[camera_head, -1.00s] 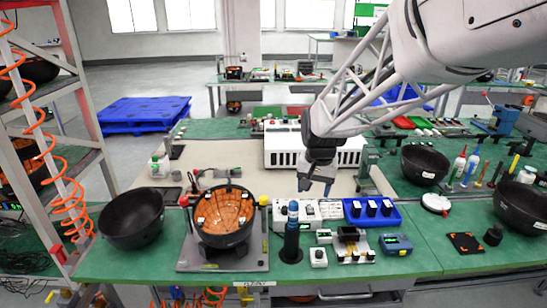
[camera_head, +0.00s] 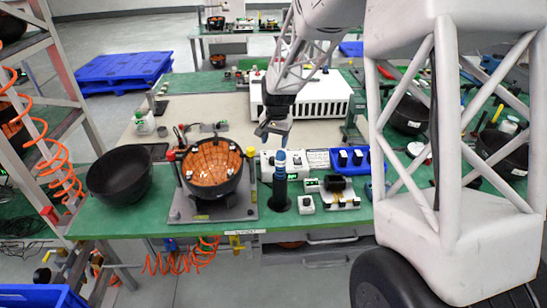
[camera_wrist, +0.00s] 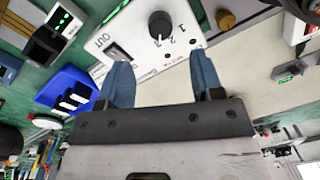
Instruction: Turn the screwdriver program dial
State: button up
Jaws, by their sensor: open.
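The program dial (camera_wrist: 160,24) is a black knob on the white face of a control box (camera_wrist: 140,55), with the numbers 1, 2 and a third mark beside it. Which mark it points to is unclear. The white box (camera_head: 268,166) also shows in the head view, where its dial is too small to make out. My gripper (camera_wrist: 160,70) is open and empty, its two blue fingertips apart, with the dial in line with the gap beyond them. In the head view my gripper (camera_head: 268,138) hangs just above and behind the box. A dark screwdriver (camera_head: 280,180) with a blue top stands in front of it.
A blue bin (camera_head: 346,158) with black parts stands right of the box. A black bowl with an orange inside (camera_head: 212,165) sits in a fixture to the left, beside an empty black bowl (camera_head: 119,175). A long white unit (camera_head: 320,98) stands behind.

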aim_at(273, 158)
jog(key=shift+f, duration=0.1)
dwell(0.3)
jog(key=shift+w+a+f, duration=0.1)
jog(key=shift+f, duration=1.8)
jog(key=shift+a+f, duration=0.1)
jog(key=shift+f, duration=1.8)
jog(key=shift+c, duration=0.3)
jog(key=c, duration=0.9)
jog(key=shift+o, duration=0.2)
